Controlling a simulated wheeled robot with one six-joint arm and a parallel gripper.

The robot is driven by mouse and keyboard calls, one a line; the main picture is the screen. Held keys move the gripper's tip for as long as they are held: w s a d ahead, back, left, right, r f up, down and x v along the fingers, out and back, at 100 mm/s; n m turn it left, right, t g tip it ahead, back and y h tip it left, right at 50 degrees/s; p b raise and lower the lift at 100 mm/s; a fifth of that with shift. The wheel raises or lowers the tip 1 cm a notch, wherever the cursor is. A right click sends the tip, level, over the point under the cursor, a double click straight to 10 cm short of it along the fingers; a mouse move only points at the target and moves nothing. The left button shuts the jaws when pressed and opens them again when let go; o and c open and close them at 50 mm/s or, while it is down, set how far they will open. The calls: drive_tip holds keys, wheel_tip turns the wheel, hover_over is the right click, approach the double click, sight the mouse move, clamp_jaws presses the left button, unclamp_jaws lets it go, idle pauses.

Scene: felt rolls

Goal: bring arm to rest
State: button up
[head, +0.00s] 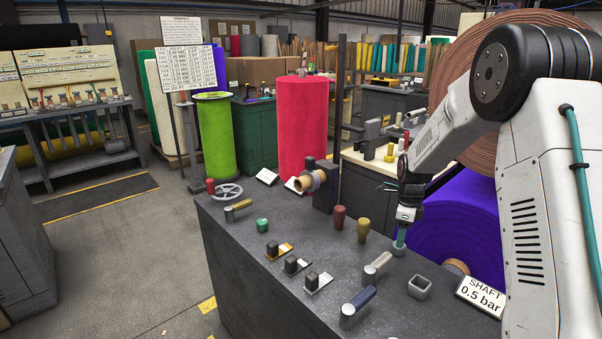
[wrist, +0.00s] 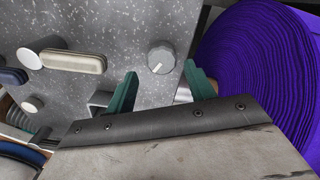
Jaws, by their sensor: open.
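My gripper (head: 401,236) hangs at the end of my white and black arm (head: 432,130), over the right side of the dark grey bench top (head: 330,255). In the wrist view its two green fingers (wrist: 160,86) stand apart with nothing between them. A round grey knob (head: 398,250) lies just below the fingertips in the head view. It also shows beyond the fingers in the wrist view (wrist: 162,57). I cannot tell whether the fingertips touch it.
A large purple roll (head: 465,225) stands right of the bench. A red roll (head: 302,125) stands behind it. Open floor (head: 120,250) lies left.

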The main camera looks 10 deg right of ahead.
drive_tip(key=s+a+r+n, duration=0.5)
drive_tip(key=s+r+n, duration=0.1)
drive_tip(key=s+r, duration=0.35)
drive_tip(key=s+a+r+n, duration=0.4)
drive_tip(key=s+r+n, duration=0.2)
drive_tip(key=s+r, duration=0.35)
drive_tip(key=s+a+r+n, duration=0.1)
drive_tip(key=s+a+n, duration=0.1)
drive_tip(key=s+n, duration=0.4)
drive_tip(key=s+a+r+n+t, duration=0.1)
drive_tip(key=s+n, duration=0.5)
drive_tip(key=s, duration=0.9)
drive_tip(key=shift+a+r+n, duration=0.25)
drive_tip(key=shift+a+n, duration=0.15)
drive_tip(key=shift+a, duration=0.45)
